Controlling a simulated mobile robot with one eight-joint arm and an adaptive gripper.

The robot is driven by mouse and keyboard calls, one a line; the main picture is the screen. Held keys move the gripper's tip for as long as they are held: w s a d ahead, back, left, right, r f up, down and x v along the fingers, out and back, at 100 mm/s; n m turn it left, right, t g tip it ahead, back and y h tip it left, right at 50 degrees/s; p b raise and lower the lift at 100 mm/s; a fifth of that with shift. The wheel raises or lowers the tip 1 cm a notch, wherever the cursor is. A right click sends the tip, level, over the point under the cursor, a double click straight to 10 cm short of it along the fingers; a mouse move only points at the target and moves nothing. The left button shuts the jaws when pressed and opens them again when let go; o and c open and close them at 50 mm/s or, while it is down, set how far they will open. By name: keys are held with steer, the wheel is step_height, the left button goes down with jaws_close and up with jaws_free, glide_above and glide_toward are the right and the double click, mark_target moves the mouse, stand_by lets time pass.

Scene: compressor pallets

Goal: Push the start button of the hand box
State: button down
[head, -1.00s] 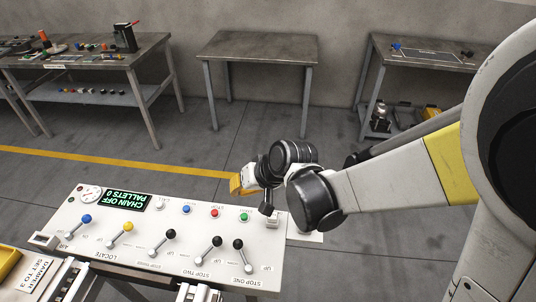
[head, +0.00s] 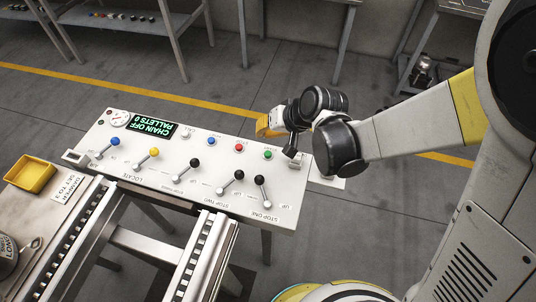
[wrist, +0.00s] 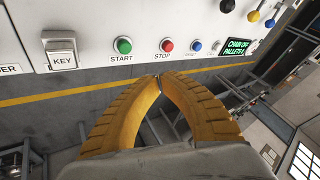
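The white hand box (head: 215,205) stands in front of me, with a green button (head: 268,154) near its right end. In the wrist view the green button (wrist: 123,45) has START printed under it and sits above and left of my fingertips. My gripper (head: 264,130) shows yellow fingers at the far edge of the box. In the wrist view my gripper (wrist: 158,78) has its fingertips together with nothing between them. They appear apart from the button.
A red STOP button (wrist: 167,45) is close beside the green one. A KEY switch (wrist: 61,52) is on the other side. Several levers, such as a yellow-knobbed one (head: 154,152), stick up from the box. A rail conveyor (head: 207,256) lies in front of it.

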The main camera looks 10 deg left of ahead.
mark_target(265, 152)
steer(key=shift+f+b, duration=2.3)
steer(key=shift+f, duration=0.9)
steer(key=shift+f+b, duration=0.4)
steer(key=shift+b, duration=0.05)
